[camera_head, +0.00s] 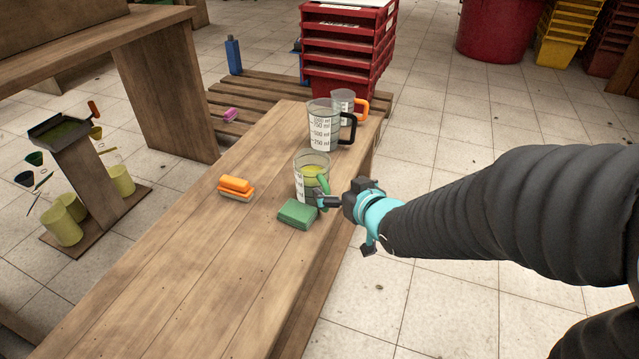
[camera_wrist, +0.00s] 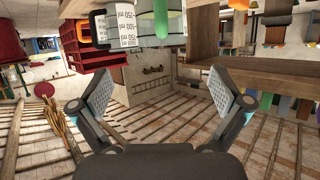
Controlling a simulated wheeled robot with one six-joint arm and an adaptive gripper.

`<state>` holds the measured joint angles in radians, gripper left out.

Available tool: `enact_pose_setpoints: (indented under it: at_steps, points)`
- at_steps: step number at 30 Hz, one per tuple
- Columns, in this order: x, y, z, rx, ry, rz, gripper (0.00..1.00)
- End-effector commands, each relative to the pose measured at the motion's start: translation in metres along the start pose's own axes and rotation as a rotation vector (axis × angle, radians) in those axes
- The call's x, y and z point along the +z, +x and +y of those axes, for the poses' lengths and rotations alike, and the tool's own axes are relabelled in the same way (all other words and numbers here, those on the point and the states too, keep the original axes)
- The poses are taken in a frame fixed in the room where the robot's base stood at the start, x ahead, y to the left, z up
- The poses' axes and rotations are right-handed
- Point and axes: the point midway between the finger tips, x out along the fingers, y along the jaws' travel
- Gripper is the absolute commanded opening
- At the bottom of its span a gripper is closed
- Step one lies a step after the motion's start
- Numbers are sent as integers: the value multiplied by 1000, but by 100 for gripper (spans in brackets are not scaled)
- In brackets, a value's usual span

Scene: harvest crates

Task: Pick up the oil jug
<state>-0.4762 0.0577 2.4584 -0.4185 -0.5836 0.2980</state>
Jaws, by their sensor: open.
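The oil jug (camera_head: 305,186) is a clear measuring jug with yellowish liquid and a green handle. It stands upright on the wooden bench, its handle towards my gripper. My gripper (camera_head: 322,200) is right beside the handle and hides part of the jug's lower side. In the wrist view, my gripper (camera_wrist: 165,92) has its two fingers spread with nothing between them. The jug (camera_wrist: 174,24) shows at the top edge there, with its green handle in front, above the fingertips in the picture. I cannot tell whether a finger touches the handle.
On the bench (camera_head: 190,265) stand a jug with a black handle (camera_head: 322,128) and one with an orange handle (camera_head: 341,98). A green sponge (camera_head: 297,213) lies close before the oil jug, an orange one (camera_head: 236,185) to the left. Red crates (camera_head: 346,50) are stacked behind.

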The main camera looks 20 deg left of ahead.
Motion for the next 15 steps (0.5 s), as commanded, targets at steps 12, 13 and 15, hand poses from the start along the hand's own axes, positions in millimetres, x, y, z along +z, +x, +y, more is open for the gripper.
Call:
enact_pose_setpoints:
  at_steps: [12, 13, 15]
  points:
    - [0, 60, 0, 0, -1, -1, 100]
    - [0, 63, 0, 1, -1, -1, 100]
    - [0, 66, 0, 1, -1, -1, 100]
